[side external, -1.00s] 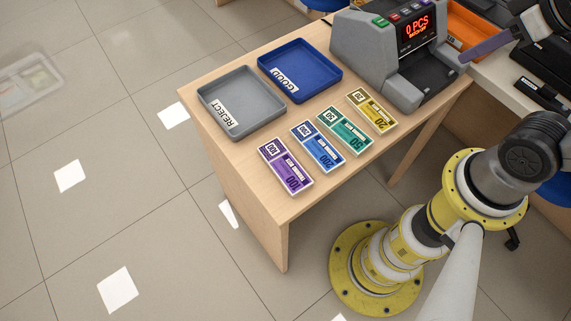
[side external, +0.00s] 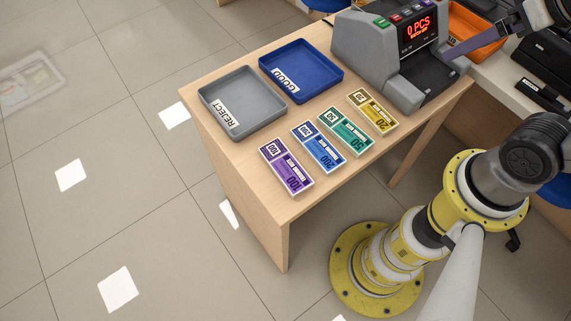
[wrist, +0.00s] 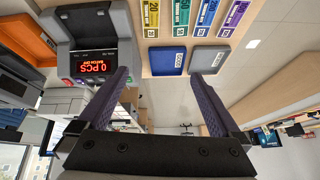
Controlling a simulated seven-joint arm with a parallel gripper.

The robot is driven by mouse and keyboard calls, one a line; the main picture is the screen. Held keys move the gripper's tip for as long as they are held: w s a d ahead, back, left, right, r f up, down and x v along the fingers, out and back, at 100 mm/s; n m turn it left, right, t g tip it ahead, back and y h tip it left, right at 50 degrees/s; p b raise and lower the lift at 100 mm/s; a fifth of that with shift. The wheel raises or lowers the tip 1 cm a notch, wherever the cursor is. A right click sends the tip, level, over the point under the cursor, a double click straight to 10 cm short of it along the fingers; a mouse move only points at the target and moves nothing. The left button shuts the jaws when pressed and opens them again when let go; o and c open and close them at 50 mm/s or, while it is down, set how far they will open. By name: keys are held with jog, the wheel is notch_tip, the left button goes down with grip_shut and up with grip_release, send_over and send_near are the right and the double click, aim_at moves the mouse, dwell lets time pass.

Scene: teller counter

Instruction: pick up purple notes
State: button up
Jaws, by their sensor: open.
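The purple notes (side external: 286,166), a bundle marked 100, lie flat at the near left end of a row of bundles on the wooden table (side external: 245,190). They also show in the wrist view (wrist: 234,16) at the top right. My gripper (wrist: 163,85) is open and empty, its two dark purple fingers wide apart in the wrist view. In the side view only part of it shows at the top right, beside the counting machine and well away from the purple notes.
Blue (side external: 318,147), green (side external: 345,130) and yellow (side external: 372,111) bundles lie beside the purple notes. Behind them are a grey REJECT tray (side external: 262,122) and a blue GOOD tray (side external: 325,88). The counting machine (side external: 375,60) reads 0 PCS. An orange tray (side external: 472,40) is at the top right.

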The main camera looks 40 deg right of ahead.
jog(key=w+a+r+m, duration=0.2)
jog(key=w+a, duration=0.2)
jog(key=w, duration=0.6)
jog(key=n+g, duration=0.3)
jog(key=g, duration=0.3)
send_over(286, 165)
notch_tip(286, 165, down, 21)
jog(key=f, duration=0.8)
jog(key=shift+w+d, duration=0.2)
jog(key=shift+w, duration=0.05)
jog(key=shift+s+a+f, duration=0.15)
jog(key=shift+f, duration=1.15)
jog(key=shift+s+a+f, duration=0.1)
jog(key=shift+f, duration=1.15)
jog(key=shift+c, duration=0.3)
